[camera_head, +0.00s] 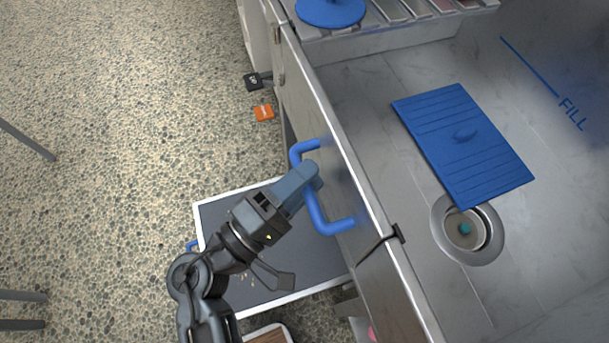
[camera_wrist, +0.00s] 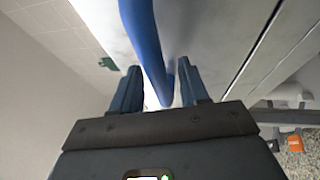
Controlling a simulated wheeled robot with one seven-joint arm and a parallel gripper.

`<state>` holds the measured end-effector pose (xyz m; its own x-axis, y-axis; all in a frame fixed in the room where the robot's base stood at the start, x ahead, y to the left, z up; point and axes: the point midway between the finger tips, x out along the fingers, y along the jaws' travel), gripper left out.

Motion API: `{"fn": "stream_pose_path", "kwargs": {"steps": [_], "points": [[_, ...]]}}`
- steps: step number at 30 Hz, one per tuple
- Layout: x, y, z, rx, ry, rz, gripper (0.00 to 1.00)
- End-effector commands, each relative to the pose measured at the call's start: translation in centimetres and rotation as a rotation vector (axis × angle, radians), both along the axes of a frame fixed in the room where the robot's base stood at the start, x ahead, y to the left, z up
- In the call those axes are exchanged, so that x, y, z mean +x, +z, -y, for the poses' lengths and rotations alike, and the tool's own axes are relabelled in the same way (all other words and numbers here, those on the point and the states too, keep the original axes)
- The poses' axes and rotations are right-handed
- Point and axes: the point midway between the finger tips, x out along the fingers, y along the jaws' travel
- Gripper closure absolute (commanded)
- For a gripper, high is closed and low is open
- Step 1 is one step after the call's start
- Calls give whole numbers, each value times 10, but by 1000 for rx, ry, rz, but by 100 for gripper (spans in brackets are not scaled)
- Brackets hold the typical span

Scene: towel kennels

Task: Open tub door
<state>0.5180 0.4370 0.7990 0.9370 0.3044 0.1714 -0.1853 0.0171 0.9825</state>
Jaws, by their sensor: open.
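The tub door (camera_head: 345,170) is a steel panel at the tub's near side, standing shut in line with the tub wall. Its blue bar handle (camera_head: 317,210) sticks out on the outer side. My gripper (camera_head: 308,178) is at the handle, with its fingers overlapping the bar in the head view. In the wrist view the blue handle (camera_wrist: 147,45) runs between the two open fingers of my gripper (camera_wrist: 160,92). The fingers look apart from the bar, with a gap on each side. A dark latch or hinge piece (camera_head: 394,234) sits at the door's lower end.
A blue ribbed mat (camera_head: 463,143) lies in the tub beside a round drain (camera_head: 467,229). A grey platform with a white rim (camera_head: 210,215) lies below my arm. Black and orange pedals (camera_head: 263,112) are on the floor. The speckled floor at left is mostly clear.

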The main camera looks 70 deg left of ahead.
Motion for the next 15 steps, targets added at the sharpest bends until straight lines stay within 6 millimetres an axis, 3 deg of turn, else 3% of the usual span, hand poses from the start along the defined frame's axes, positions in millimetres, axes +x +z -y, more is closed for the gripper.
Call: {"fn": "stream_pose_path", "kwargs": {"steps": [8, 15], "points": [[2, 0, 0, 0, 0, 0, 56], [2, 0, 0, 0, 0, 0, 79]]}}
